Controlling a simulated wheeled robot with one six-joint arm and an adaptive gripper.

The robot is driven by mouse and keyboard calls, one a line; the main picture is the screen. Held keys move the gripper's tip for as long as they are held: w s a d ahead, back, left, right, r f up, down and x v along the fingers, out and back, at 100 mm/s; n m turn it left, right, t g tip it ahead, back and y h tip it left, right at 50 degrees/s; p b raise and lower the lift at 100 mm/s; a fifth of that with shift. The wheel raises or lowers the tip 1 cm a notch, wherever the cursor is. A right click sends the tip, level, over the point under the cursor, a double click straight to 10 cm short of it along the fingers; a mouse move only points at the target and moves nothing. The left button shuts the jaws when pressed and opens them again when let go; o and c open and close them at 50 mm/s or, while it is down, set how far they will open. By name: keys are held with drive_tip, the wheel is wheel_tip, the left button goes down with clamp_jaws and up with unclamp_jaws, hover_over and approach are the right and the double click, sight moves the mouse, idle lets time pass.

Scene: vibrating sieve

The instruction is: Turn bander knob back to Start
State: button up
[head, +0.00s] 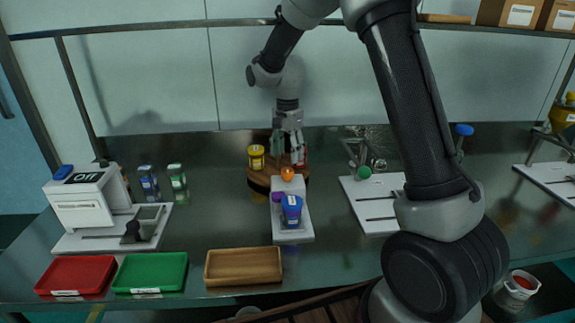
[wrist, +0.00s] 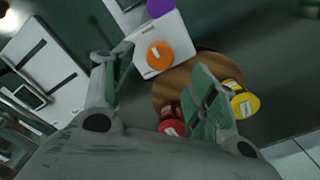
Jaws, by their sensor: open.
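An orange round knob (head: 287,173) sits at the far end of a narrow white device (head: 291,237) in the middle of the bench; I take this to be the bander. In the wrist view the orange knob (wrist: 160,56) shows a white mark, whose wording is too small to read. A purple part (head: 278,197) and a blue-lidded jar (head: 291,208) are on the device's nearer part. My gripper (head: 288,150) points down, open and empty, just behind and above the knob. In the wrist view the knob appears between the fingertips (wrist: 160,62), apart from both.
A round wooden board (head: 257,182) behind the device carries a yellow jar (head: 256,157) and a red jar (head: 302,158), close to my fingers. A white machine marked OFF (head: 85,205) stands left, a white-based stand (head: 375,220) right. Red, green and wooden trays line the front.

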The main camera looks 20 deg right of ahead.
sight(288, 170)
wheel_tip(288, 170, up, 6)
drive_tip(key=shift+f, duration=0.2)
drive_tip(key=s+d+r+n+t, duration=0.1)
drive_tip(key=s+d+r+n, duration=0.2)
drive_tip(key=s, duration=0.8)
drive_tip(key=s+d+r+n+t, duration=0.2)
drive_tip(key=s+d+r+n, duration=0.2)
drive_tip(key=s, duration=0.7)
drive_tip(key=s+d+r+n+t, duration=0.1)
drive_tip(key=s+d+r+n, duration=0.2)
drive_tip(key=s, duration=0.8)
drive_tip(key=shift+s+d+r+n, duration=0.15)
drive_tip(key=shift+d+r+n, duration=0.2)
drive_tip(key=shift+d+n, duration=0.65)
drive_tip(key=shift+o, duration=0.4)
drive_tip(key=shift+d+m, duration=0.25)
drive_tip(key=shift+m, duration=0.05)
